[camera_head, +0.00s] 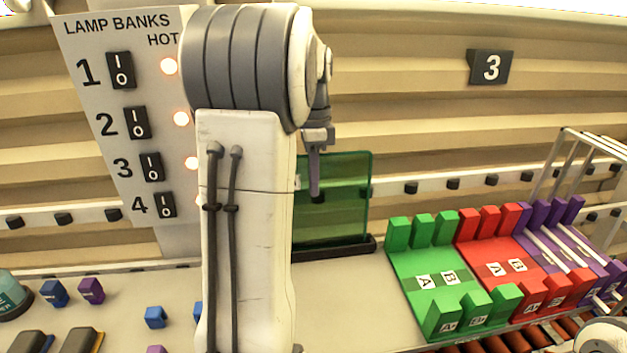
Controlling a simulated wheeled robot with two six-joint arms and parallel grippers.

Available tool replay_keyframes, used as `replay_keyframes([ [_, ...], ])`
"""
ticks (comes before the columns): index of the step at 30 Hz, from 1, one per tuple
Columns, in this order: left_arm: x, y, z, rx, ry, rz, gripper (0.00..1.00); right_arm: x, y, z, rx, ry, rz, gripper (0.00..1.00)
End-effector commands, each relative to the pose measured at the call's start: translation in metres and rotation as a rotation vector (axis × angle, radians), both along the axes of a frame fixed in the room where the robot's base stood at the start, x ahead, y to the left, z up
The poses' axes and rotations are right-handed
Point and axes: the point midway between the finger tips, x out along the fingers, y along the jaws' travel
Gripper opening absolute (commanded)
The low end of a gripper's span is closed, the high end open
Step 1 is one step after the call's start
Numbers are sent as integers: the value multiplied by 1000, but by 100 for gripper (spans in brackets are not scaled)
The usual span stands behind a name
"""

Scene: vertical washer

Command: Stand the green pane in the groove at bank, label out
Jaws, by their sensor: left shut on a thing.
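The green pane (345,205) is a translucent dark green sheet. It stands upright at the back of the worktop, partly hidden behind my left arm. Its lower edge is at a dark base strip (360,246); I cannot tell whether it is seated in the groove. My left gripper (316,186) is at the pane's upper part and shut on it. My right gripper is not in view.
Green (430,265), red (497,250) and purple (553,228) racks stand at the right. Small blocks (91,291) lie at the left.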

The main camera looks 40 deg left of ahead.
Motion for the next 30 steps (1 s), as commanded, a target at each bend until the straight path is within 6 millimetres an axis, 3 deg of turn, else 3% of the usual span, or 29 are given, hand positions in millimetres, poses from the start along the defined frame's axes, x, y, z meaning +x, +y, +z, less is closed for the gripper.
replay_keyframes([
  [25,0,0,-8,2,-3,0,0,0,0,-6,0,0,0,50],
  [28,0,-1,-7,2,-3,0,38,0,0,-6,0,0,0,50],
  [30,0,-1,-8,2,-3,0,42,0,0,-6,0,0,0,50],
])
